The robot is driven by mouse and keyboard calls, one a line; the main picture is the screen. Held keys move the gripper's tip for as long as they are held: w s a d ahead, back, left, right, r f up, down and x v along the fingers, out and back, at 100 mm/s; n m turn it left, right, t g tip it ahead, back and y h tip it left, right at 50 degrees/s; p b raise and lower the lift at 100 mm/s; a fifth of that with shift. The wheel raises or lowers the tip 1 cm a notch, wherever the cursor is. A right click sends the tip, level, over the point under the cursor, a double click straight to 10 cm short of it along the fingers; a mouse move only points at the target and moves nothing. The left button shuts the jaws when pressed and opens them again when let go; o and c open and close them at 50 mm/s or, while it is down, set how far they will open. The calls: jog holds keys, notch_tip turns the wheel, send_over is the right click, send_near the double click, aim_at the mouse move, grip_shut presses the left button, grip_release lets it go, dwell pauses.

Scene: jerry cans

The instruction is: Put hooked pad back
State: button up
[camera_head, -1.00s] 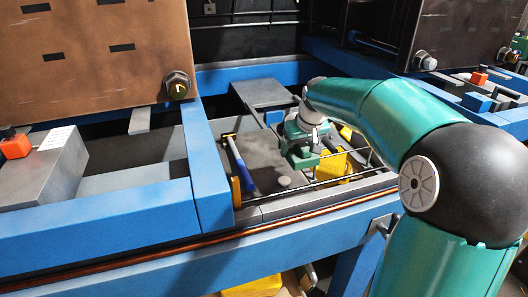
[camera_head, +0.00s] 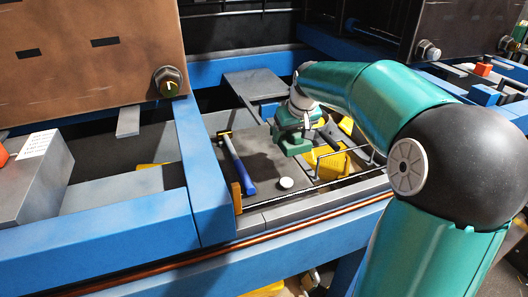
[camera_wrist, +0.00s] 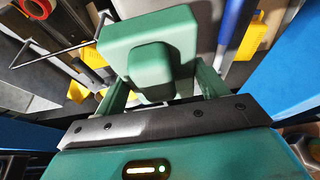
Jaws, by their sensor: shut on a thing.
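My gripper (camera_head: 308,143) hangs over the right part of the tool bay in the head view, its green jaws closed. In the wrist view one green jaw block (camera_wrist: 155,50) fills the middle and hides most of what is held. I take the held thing to be the hooked pad, but its body does not show clearly. Thin dark bent rods (camera_wrist: 62,50) show left of the jaw in the wrist view, and beside the gripper in the head view (camera_head: 345,152). I cannot tell whether they belong to the held thing.
A blue-handled hammer (camera_head: 239,163) lies on the grey plate left of my gripper, near a small pale disc (camera_head: 286,183). Yellow objects (camera_head: 328,162) sit below and right of the gripper. Blue beams (camera_head: 200,170) border the bay. A brown panel (camera_head: 80,60) stands at upper left.

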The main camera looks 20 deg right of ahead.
jog(key=shift+w+f, duration=0.35)
jog(key=shift+w, duration=0.2)
jog(key=shift+s+r, duration=0.35)
jog(key=shift+s, duration=0.25)
jog(key=shift+w+f, duration=0.3)
jog(key=shift+w, duration=0.15)
jog(key=shift+s+r, duration=0.1)
jog(key=shift+s, duration=0.1)
jog(key=w+f, duration=0.2)
jog(key=w, duration=0.2)
jog(key=w+a+f, duration=0.1)
jog(key=w+f, duration=0.2)
jog(key=w, duration=0.1)
jog(key=w+a+f, duration=0.1)
jog(key=w+f, duration=0.2)
jog(key=w, duration=0.1)
jog(key=shift+w+f, duration=0.15)
jog(key=shift+w, duration=0.05)
jog(key=shift+w+a+f, duration=0.1)
jog(key=shift+w+f, duration=0.2)
jog(key=shift+f, duration=0.05)
jog(key=x, duration=0.3)
jog(key=shift+s+a+f, duration=0.1)
jog(key=shift+s+f, duration=0.05)
jog(key=shift+f, duration=0.25)
